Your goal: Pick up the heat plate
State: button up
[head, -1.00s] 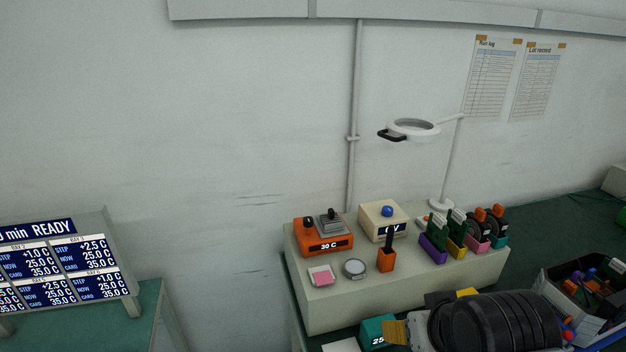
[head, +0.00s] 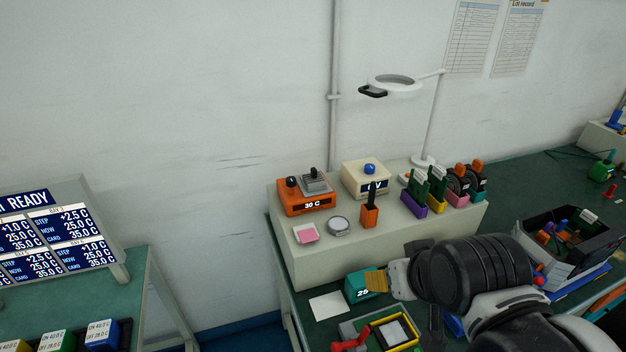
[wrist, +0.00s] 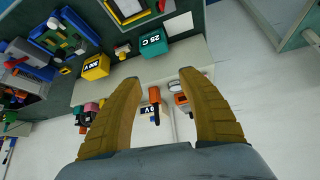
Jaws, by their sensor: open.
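The likely heat plate is an orange box (head: 307,204) marked 30 C, with a grey metal block (head: 315,183) and a black knob on top. It stands at the left back of the cream raised shelf (head: 345,262). My gripper (head: 376,281) is in front of and below the shelf, to the right of the box and apart from it. In the wrist view my gripper (wrist: 160,76) is open, with nothing between its two tan fingers. There, the orange box (wrist: 181,99) shows partly behind the right finger.
On the shelf are a pink pad (head: 306,233), a round grey disc (head: 339,226), an orange holder (head: 370,215), a cream V box (head: 366,180) and coloured card holders. A magnifier lamp (head: 393,84) overhangs it. A teal 25 C box (head: 358,288) sits beside my gripper.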

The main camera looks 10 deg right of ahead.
jog(key=shift+c, duration=0.4)
jog(key=shift+r, duration=0.15)
jog(key=shift+c, duration=0.5)
jog(key=w+a+r+n+g+p, duration=0.1)
jog(key=w+a+r+p, duration=0.3)
jog(key=w, duration=0.6)
jog(key=w+d+r+p, duration=0.1)
jog(key=w+r+p, duration=0.2)
jog(key=w+r, duration=0.55)
jog(key=n+g+y+p, duration=0.1)
jog(key=g+p, duration=0.1)
jog(key=p, duration=0.3)
send_near(314, 169)
jog(key=x, duration=0.1)
jog(key=b+x, duration=0.1)
jog(key=x, duration=0.3)
jog(key=shift+s+a, duration=0.2)
jog(key=shift+a, duration=0.2)
jog(key=x, duration=0.2)
jog(key=b+x, duration=0.1)
jog(key=x, duration=0.3)
jog(key=shift+w+d+b, duration=0.2)
jog(key=shift+d+b, duration=0.15)
jog(key=shift+d, duration=0.05)
jog(key=shift+r, duration=0.1)
